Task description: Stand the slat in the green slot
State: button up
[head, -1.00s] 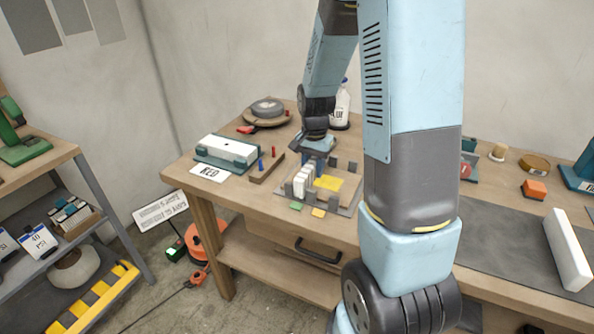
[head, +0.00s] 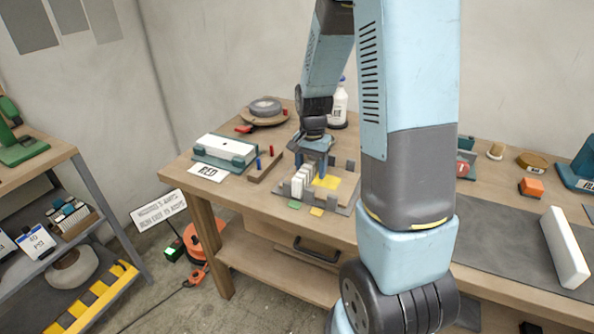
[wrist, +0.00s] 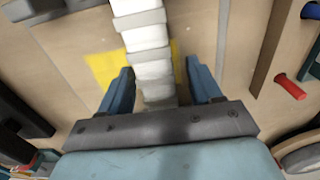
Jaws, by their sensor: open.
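Several white slats stand in a row in a grey rack in the head view (head: 303,178); the row also runs up the wrist view (wrist: 146,45). A green tag (head: 294,205) and an orange-yellow tag (head: 317,212) lie at the rack's front edge. A yellow patch (head: 327,182) lies right of the slats. My gripper (head: 317,163) is open above the back end of the row. In the wrist view its two blue fingers (wrist: 160,76) are on either side of the nearest slats, with gaps. I cannot tell which slot is the green one.
Grey upright blocks (head: 343,208) stand around the rack. A wooden bar with red and blue pegs (head: 265,166) and a white block on a green base (head: 226,149) are to the left. A white bottle (head: 339,105) stands behind. My arm hides the table's middle.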

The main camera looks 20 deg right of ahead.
aim_at(311, 160)
notch_tip(311, 160, up, 14)
jog(key=s+a+r+n+t, duration=0.2)
jog(key=s+r+n, duration=0.2)
jog(key=s, duration=0.6)
jog(key=s+a+r+n+t, duration=0.2)
jog(key=s+r+n, duration=0.3)
jog(key=s+r, duration=0.3)
jog(key=shift+s+a+t, duration=0.4)
jog(key=shift+s+t, duration=0.4)
jog(key=shift+s, duration=0.65)
